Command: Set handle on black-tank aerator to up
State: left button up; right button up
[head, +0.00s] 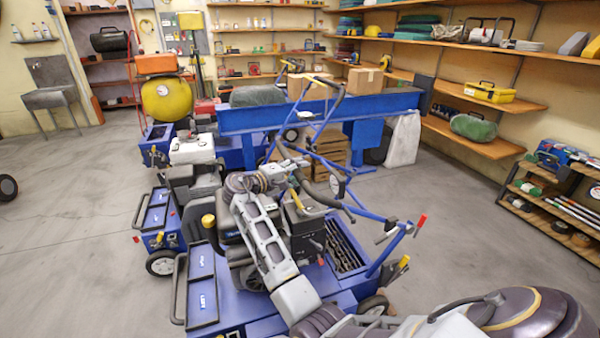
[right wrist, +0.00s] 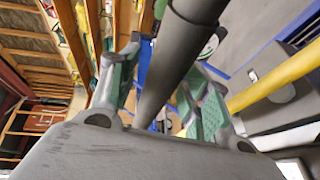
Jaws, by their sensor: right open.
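The nearest aerator (head: 240,305) has a blue deck and a dark engine and tank area, partly hidden by my right arm. A second aerator behind it carries a white tank (head: 192,149). A curved dark handle (head: 330,203) and blue handle tubes (head: 379,217) rise over the nearest machine. My right gripper (head: 290,169) is beside the dark handle above the nearest aerator. In the right wrist view, its green-padded fingers (right wrist: 163,90) are open, with a dark round bar (right wrist: 175,65) between them; contact cannot be told. My left gripper is out of view.
A long blue bench (head: 290,113) stands behind the aerators with boxes on it. Shelves (head: 480,137) line the right wall, and a low rack (head: 550,210) stands at right. A yellow bar (right wrist: 275,78) is close to the right finger.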

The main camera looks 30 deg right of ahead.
grip_shut()
dwell(0.3)
jog(key=shift+r, duration=0.15)
